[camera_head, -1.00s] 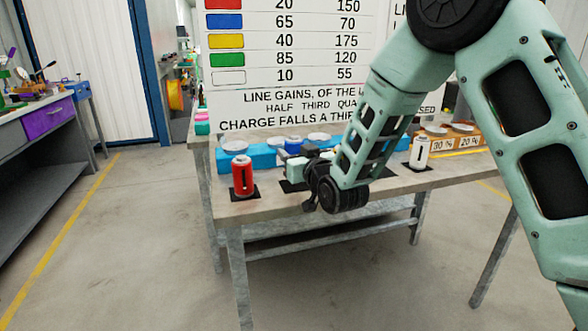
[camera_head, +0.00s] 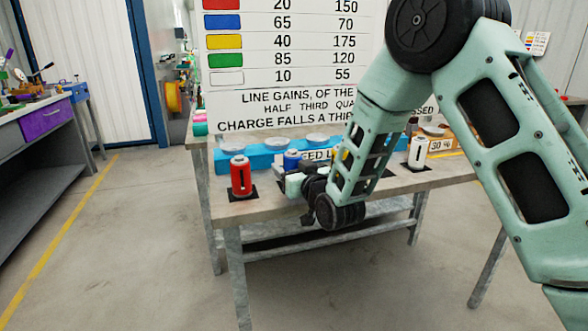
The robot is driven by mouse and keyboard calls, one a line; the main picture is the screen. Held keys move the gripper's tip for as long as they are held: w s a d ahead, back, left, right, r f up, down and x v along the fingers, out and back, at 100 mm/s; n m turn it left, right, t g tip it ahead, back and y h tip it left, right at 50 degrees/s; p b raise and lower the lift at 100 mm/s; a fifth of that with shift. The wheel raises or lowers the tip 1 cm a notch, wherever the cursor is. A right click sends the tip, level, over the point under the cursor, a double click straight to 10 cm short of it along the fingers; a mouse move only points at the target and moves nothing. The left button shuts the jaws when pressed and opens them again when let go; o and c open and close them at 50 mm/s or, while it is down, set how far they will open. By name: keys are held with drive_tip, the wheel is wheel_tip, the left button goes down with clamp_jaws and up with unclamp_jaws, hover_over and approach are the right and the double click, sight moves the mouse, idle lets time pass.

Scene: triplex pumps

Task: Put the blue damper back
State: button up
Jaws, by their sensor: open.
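The blue damper (camera_head: 291,160) is a small blue cylinder with a pale top. It appears upright at the front of the blue rack, and its lower part is hidden behind my gripper. My gripper (camera_head: 291,184) is open, low over the bench front and on the near side of the blue damper. Its fingertips are small and partly unclear, so I cannot tell whether they touch the damper. A dark mat beneath the gripper is mostly hidden.
A red damper (camera_head: 241,177) stands left on a black mat. A white damper (camera_head: 418,153) stands right on another. The blue rack (camera_head: 228,161) runs behind them on the bench (camera_head: 235,209). The sign board (camera_head: 285,75) rises behind. Floor at left is clear.

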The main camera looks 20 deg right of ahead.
drive_tip(key=shift+r, duration=0.15)
drive_tip(key=s+d, duration=0.2)
drive_tip(key=s, duration=1)
drive_tip(key=s+a+f+n+g+y, duration=0.25)
drive_tip(key=s+a+f+g, duration=0.25)
drive_tip(key=s+a+g, duration=0.55)
drive_tip(key=s+d+n+g+h, duration=0.1)
drive_tip(key=s+g+h, duration=0.1)
drive_tip(key=s, duration=0.8)
drive_tip(key=s+d+r+n+g+h, duration=0.1)
drive_tip(key=s+g, duration=0.4)
drive_tip(key=s, duration=0.5)
drive_tip(key=shift+d+r+n+h+b, duration=0.15)
drive_tip(key=shift+r+n+h+b, duration=0.25)
drive_tip(key=shift+n+h, duration=0.35)
drive_tip(key=shift+f, duration=0.1)
